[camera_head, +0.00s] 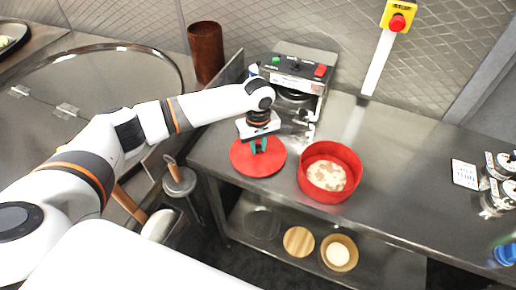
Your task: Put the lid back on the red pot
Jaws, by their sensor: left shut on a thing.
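The red pot (329,190) stands open on the steel counter, with a pale, browned flat food (326,175) inside. The round red lid (243,166) is to the left of the pot, near the counter's front left edge. My left gripper (258,146) points down over the lid and is shut on it, its teal fingertips at the lid's middle. I cannot tell whether the lid rests on the counter or is held just above it. The lid and pot are apart, with a narrow gap between them. My right gripper is not in view.
A machine with green and red buttons (300,68) stands behind the lid, and a brown cylinder (206,53) is at the back left. A white card (464,173) and metal containers (497,198) are at the right. The counter (405,165) right of the pot is clear.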

